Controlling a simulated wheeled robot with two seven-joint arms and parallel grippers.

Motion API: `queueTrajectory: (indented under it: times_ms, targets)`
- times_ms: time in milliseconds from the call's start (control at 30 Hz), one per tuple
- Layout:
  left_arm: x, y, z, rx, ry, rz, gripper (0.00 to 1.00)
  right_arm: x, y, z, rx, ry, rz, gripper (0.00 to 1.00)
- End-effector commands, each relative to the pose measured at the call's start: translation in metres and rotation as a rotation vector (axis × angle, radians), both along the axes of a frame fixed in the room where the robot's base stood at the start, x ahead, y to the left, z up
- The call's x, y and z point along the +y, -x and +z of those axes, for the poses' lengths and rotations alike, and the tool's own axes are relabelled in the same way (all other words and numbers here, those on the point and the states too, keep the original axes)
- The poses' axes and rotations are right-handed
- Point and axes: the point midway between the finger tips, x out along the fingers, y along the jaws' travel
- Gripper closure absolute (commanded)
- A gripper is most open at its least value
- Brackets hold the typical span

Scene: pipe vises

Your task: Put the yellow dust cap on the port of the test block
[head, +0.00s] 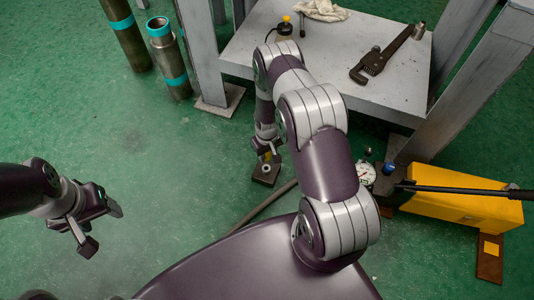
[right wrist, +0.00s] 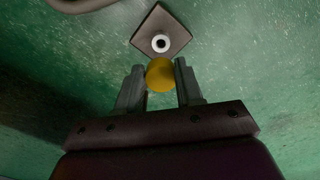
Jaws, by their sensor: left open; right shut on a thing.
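The yellow dust cap (right wrist: 160,74) is held between the two fingertips of my right gripper (right wrist: 160,84), which is shut on it. In the head view the right gripper (head: 267,147) points down, and a bit of yellow shows at its fingers. The test block (head: 262,179) is a small dark block on the green floor. In the right wrist view the test block (right wrist: 147,30) shows its port (right wrist: 161,43), a pale ring with a dark hole, just beyond the cap. The cap appears apart from the port. My left gripper (head: 102,228) is open and empty over the floor.
A grey workbench (head: 235,55) carries a pipe wrench (head: 382,55), a rag (head: 320,10) and a dark yellow-topped item (head: 284,30). A yellow pump (head: 455,200) and a gauge (head: 366,173) stand right of the block. Pipes (head: 168,58) stand back left. Floor at left is clear.

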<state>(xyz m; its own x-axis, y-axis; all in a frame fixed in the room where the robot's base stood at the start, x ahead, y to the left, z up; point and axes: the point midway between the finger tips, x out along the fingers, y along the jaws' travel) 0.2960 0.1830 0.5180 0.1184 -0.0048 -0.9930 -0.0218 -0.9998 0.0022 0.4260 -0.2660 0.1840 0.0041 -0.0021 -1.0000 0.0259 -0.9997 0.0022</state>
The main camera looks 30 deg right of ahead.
Motion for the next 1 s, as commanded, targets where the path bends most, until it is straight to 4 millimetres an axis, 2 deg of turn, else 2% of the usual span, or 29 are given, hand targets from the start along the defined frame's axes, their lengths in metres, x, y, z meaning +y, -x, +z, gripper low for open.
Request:
queueTrajectory:
  times_ms: [200,700,1000]
  targets:
    - [0.0,0.0,0.004,0.0,0.0,0.0,0.38,0.0,0.001,0.002,0.0,-0.002,0.005,0.93]
    - [0.0,0.0,-0.041,0.001,0.0,0.0,0.38,0.0,0.001,-0.053,0.0,-0.002,0.005,0.93]
    - [0.0,0.0,-0.044,0.001,0.0,0.0,0.38,0.0,0.001,-0.058,0.0,-0.002,0.005,0.93]
